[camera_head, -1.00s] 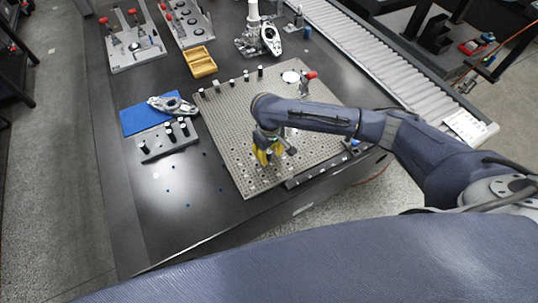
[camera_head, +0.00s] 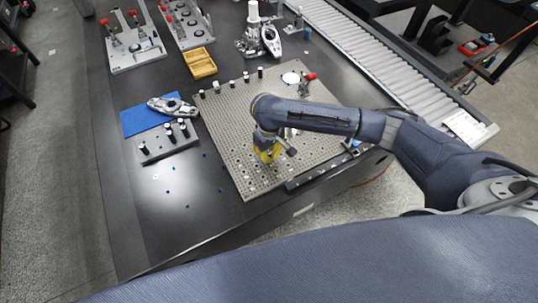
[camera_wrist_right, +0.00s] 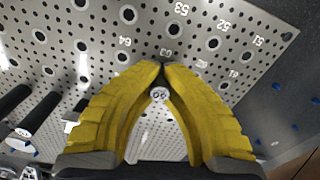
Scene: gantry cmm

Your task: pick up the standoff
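My right gripper (camera_head: 266,158) has yellow fingers and is low over the perforated plate, near its front left part. In the right wrist view the fingers (camera_wrist_right: 163,66) are drawn together, with almost no gap at the tips. A small round pale end with a dark mark, which I take as the standoff (camera_wrist_right: 159,94), sits between them and touches both. The rest of the standoff is hidden by the fingers. In the head view the gripper hides it fully. My left gripper is not in view.
The perforated plate (camera_head: 225,140) carries several short posts along its back edge and a red-handled clamp (camera_head: 308,78). Left of it are a block with black posts (camera_head: 155,150), a blue mat (camera_head: 134,122) and a yellow tray (camera_head: 193,58). The dark table's front left is mostly clear.

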